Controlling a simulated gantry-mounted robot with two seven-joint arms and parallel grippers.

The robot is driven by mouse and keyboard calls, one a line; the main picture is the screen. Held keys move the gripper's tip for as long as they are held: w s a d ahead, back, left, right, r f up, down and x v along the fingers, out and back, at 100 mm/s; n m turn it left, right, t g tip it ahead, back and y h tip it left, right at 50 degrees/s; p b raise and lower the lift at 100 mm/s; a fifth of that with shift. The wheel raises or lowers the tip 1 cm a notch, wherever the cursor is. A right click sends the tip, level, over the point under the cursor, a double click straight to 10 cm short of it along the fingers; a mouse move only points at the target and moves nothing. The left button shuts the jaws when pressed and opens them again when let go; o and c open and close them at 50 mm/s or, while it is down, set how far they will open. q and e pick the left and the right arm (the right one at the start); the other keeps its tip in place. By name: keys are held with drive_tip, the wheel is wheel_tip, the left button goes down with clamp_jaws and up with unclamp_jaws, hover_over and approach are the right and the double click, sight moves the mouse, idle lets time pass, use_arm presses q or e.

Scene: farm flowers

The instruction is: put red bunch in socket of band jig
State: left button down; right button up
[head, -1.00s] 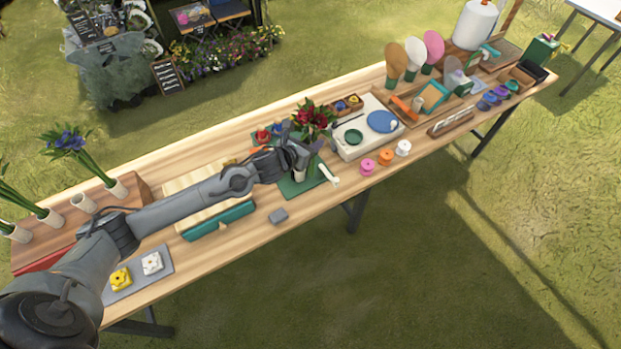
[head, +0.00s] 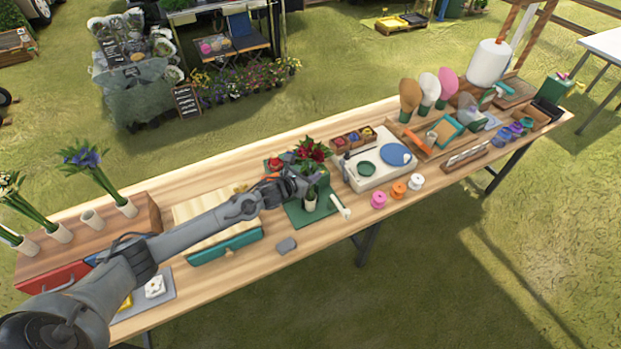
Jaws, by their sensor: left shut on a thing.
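The red bunch (head: 313,150), dark red blooms with green leaves, is near the middle of the head view. My left gripper (head: 299,183) reaches in from the left and is shut on the bunch below its blooms. The band jig (head: 298,214) is a green base on the table under the gripper, with a pale cup-like socket (head: 310,202) and a white handle (head: 340,206) at its right. The bunch is above the socket; the gripper hides much of the stems, so I cannot tell whether their ends are inside. My right gripper is out of view.
A wooden block (head: 88,240) with pale cups and flower bunches stands at the left. A pale board with a teal front (head: 225,246) lies left of the jig. A white station with a blue disc (head: 394,155) and colored spools (head: 398,190) are to the right.

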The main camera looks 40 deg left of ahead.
use_arm(q)
drive_tip(key=shift+f, duration=1)
drive_tip(key=shift+f, duration=0.15)
drive_tip(key=c, duration=0.8)
unclamp_jaws()
drive_tip(key=shift+c, duration=0.2)
